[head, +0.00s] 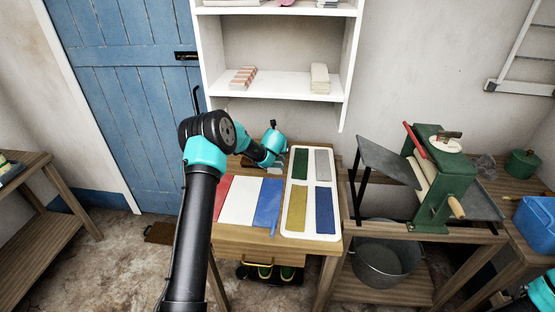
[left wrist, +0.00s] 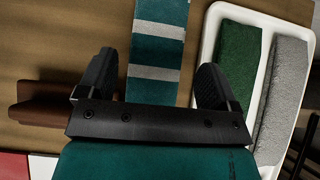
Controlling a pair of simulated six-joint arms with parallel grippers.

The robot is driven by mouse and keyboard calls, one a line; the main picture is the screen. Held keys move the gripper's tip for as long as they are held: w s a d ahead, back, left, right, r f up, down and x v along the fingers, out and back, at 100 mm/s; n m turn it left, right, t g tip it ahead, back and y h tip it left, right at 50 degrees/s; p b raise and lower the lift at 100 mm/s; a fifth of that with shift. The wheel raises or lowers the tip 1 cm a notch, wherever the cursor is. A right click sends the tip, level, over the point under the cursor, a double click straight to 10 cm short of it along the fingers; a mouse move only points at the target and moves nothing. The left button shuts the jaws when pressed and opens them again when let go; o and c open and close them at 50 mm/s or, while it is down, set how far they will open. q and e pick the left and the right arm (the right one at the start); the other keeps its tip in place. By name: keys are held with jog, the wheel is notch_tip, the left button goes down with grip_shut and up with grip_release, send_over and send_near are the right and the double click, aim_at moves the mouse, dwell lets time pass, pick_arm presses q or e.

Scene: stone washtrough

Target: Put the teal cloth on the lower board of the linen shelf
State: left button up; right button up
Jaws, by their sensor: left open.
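The teal cloth (left wrist: 158,45), with pale grey stripes, lies on the wooden table in the left wrist view. My left gripper (left wrist: 157,72) is open, with one finger on each side of the cloth's line. I cannot tell how high the fingers are above it. In the head view my left wrist and arm hide the cloth. The white linen shelf (head: 355,50) stands at the back wall. Its lower board (head: 280,86) holds a red-striped folded cloth (head: 243,77) at left and a cream folded cloth (head: 320,78) at right. My right gripper is out of view.
The table carries a white tray (head: 285,232) with green, grey, yellow and blue pieces, beside red, white and blue panels (head: 239,200). A brown object (left wrist: 45,108) lies left of the gripper. A green mangle (head: 440,185) stands right. The lower board's middle is clear.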

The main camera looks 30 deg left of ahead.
pick_arm(q)
jog(key=shift+x, duration=2.45)
jog(key=shift+c, duration=0.3)
jog(key=c, duration=0.7)
jog(key=shift+c, duration=0.2)
jog(key=shift+r, duration=0.1)
jog(key=shift+r, duration=1.8)
jog(key=shift+s+d+f, duration=0.1)
jog(key=shift+s+d, duration=0.15)
jog(key=shift+s, duration=0.25)
jog(key=s+d, duration=0.2)
jog(key=s, duration=0.2)
jog(key=s+d+r, duration=0.1)
jog(key=s+d, duration=0.2)
jog(key=s, duration=0.1)
jog(key=s+d, duration=0.3)
jog(key=s, duration=0.1)
jog(key=shift+s+r, duration=0.2)
jog(key=shift+s, duration=0.2)
